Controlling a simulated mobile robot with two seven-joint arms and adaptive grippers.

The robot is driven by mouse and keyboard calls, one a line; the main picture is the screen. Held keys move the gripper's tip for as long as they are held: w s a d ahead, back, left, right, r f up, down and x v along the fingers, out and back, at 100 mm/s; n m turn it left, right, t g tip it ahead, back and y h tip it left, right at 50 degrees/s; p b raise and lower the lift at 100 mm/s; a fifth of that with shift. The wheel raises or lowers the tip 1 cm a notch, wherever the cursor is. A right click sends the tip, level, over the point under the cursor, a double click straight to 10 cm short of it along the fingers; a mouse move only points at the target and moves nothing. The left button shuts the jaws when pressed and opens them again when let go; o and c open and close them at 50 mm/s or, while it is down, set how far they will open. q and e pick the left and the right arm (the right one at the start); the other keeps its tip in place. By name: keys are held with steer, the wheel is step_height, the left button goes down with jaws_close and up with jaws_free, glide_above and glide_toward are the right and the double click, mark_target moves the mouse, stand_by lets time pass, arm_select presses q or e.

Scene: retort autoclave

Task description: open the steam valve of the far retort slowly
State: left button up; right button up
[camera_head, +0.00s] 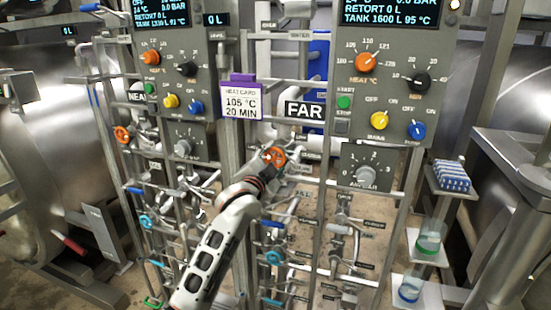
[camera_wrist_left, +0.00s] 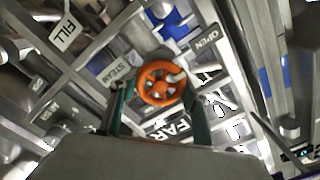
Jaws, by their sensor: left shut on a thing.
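The orange steam handwheel (camera_wrist_left: 161,91) of the far retort sits between the two fingers of my left gripper (camera_wrist_left: 158,98) in the left wrist view. Labels reading STEAM and OPEN flank the wheel. In the head view the wheel (camera_head: 278,154) is partly covered by my left gripper (camera_head: 270,160), just below and left of the FAR sign (camera_head: 304,110). The left fingers are shut on the wheel. My right gripper is in neither view.
The far control panel (camera_head: 381,88) is above right; the near panel is left. Another orange handwheel (camera_head: 122,134) is on the near side. A purple-topped heat card (camera_head: 239,101) reads 105 °C, 20 MIN. Pipes and teal valves crowd below. A shelf of blue items (camera_head: 453,176) stands right.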

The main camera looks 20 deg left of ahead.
arm_select(q)
steer(key=shift+n, duration=0.5)
steer(key=o, duration=1.1)
steer(key=shift+o, duration=0.2)
steer(key=s, duration=1.2)
steer(key=shift+a, duration=0.2)
